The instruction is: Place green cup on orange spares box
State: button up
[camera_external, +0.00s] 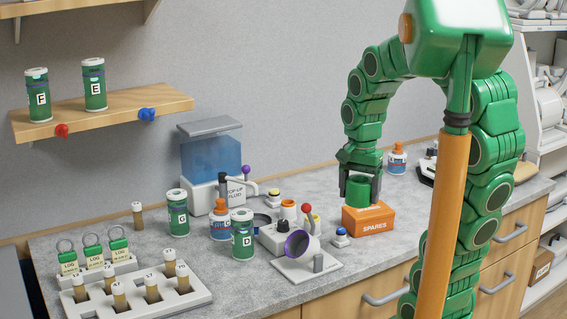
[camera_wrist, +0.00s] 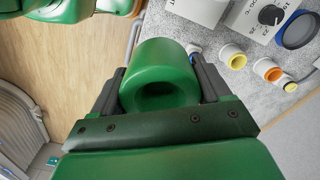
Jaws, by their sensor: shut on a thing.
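The green cup (camera_external: 359,190) is between the dark fingers of my gripper (camera_external: 360,188), directly over the orange spares box (camera_external: 368,221). The box has a white SPARES label and sits near the counter's front edge. The cup's lower end is at or just above the box top; I cannot tell whether they touch. In the wrist view the green cup (camera_wrist: 162,75) is held with a finger on each side of my gripper (camera_wrist: 160,90), and its round hollow shows. The spares box is hidden there behind the cup and gripper.
A blue-topped button (camera_external: 340,236) stands left of the box. A purple-mouthed horn (camera_external: 298,245) and a white control box are further left. A blue-and-orange bottle (camera_external: 396,158) stands behind to the right. Clear grey counter (camera_external: 425,205) lies right of the box.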

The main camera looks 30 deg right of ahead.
jog(key=d+r+m, duration=0.1)
jog(key=d+m, duration=0.4)
jog(key=d, duration=0.4)
jog(key=m, duration=0.1)
send_over(369, 209)
jog(key=shift+a+f, duration=0.1)
jog(key=shift+f, duration=6.05)
jog(key=shift+f, duration=0.2)
jog(key=o, duration=1.1)
jog(key=shift+o, duration=0.2)
jog(key=shift+r, duration=0.1)
